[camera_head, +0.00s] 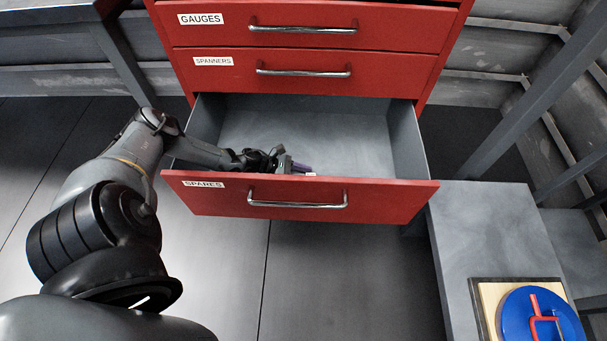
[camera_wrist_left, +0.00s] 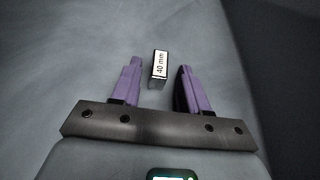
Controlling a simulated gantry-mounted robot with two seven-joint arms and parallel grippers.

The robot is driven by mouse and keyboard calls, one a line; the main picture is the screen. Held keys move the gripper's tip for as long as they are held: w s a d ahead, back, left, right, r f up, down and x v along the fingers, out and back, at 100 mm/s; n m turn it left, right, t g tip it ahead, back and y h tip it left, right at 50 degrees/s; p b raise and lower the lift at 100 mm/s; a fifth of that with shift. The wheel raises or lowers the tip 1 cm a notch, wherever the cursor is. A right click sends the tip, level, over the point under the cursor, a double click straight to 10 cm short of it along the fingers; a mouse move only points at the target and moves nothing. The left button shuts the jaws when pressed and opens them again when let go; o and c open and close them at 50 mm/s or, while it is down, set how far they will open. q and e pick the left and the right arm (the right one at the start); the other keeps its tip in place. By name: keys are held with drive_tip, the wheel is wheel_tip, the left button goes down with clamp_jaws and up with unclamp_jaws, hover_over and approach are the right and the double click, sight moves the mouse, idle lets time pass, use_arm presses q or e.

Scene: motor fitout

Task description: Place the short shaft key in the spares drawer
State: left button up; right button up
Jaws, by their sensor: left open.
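The spares drawer (camera_head: 385,195) is the lowest red drawer, pulled open, with a grey inside. My left gripper (camera_head: 302,168) is inside the drawer, low and close behind its front panel. In the left wrist view my left gripper (camera_wrist_left: 160,82) is open, with two purple fingers apart. A small dark block with a white "40 mm" label, the shaft key (camera_wrist_left: 159,68), lies on the grey drawer floor between the fingertips, with gaps on both sides. In the head view the key is hard to make out beside the fingers. My right gripper is in neither view.
Closed red drawers labelled GAUGES (camera_head: 390,22) and SPANNERS (camera_head: 390,72) are above. The rest of the spares drawer floor is bare. A grey bench (camera_head: 465,235) at right carries a blue disc (camera_head: 515,315) with a red handle on a wooden board.

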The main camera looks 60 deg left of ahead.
use_arm(q)
drive_tip(key=shift+r, duration=0.1)
drive_tip(key=shift+r, duration=0.2)
drive_tip(key=shift+s+a+r+p, duration=0.15)
drive_tip(key=shift+s+a+p, duration=0.15)
drive_tip(key=shift+p, duration=0.25)
drive_tip(key=p+v, duration=0.1)
drive_tip(key=v, duration=0.1)
drive_tip(key=shift+s+r+p, duration=0.15)
drive_tip(key=shift+s+p, duration=0.15)
drive_tip(key=shift+s+a, duration=0.2)
drive_tip(key=shift+s, duration=0.05)
drive_tip(key=shift+w, duration=0.1)
